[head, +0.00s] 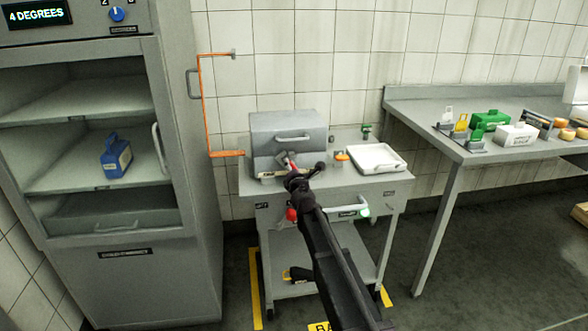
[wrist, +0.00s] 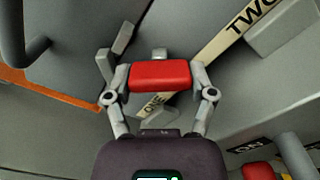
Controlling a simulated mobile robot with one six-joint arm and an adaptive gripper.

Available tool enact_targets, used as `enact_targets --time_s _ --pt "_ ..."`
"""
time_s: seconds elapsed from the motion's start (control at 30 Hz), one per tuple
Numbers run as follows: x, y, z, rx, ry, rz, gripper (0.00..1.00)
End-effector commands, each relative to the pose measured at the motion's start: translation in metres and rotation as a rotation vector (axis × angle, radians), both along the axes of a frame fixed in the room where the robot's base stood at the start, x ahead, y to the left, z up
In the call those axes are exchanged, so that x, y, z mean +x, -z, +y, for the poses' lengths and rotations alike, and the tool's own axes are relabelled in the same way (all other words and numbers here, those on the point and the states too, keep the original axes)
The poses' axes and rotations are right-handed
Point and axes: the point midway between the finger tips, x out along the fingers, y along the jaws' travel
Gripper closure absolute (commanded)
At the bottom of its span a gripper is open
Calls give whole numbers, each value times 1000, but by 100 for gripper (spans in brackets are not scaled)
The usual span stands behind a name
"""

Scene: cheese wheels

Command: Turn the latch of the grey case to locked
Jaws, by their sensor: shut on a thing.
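The grey case (head: 288,135), a box with a bar handle on its front, stands on the cart top in the head view. My gripper (head: 291,170) is at the lower front of the case. In the wrist view my gripper (wrist: 158,78) has its fingers on both sides of a red block (wrist: 160,75) and is shut on it. The block appears to be the latch's handle. A pale strip (wrist: 215,52) marked ONE and TWO runs behind it. The latch's mount is mostly hidden by the block and fingers, so I cannot tell its exact setting.
A white tray (head: 376,158) and an orange item (head: 341,156) sit right of the case on the cart. A red knob (head: 291,214) is on the cart's front. An open cabinet (head: 190,200) stands left, a table (head: 480,152) with several items right.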

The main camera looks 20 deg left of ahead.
Motion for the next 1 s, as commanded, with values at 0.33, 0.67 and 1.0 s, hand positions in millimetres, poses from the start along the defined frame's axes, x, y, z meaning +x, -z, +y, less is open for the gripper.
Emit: enact_targets --time_s 0.33,0.67,1.0 --pt "0 0 2 4 -3 2 77" --pt "0 0 1 4 -1 2 0" --pt "-2 0 -1 3 0 2 0"
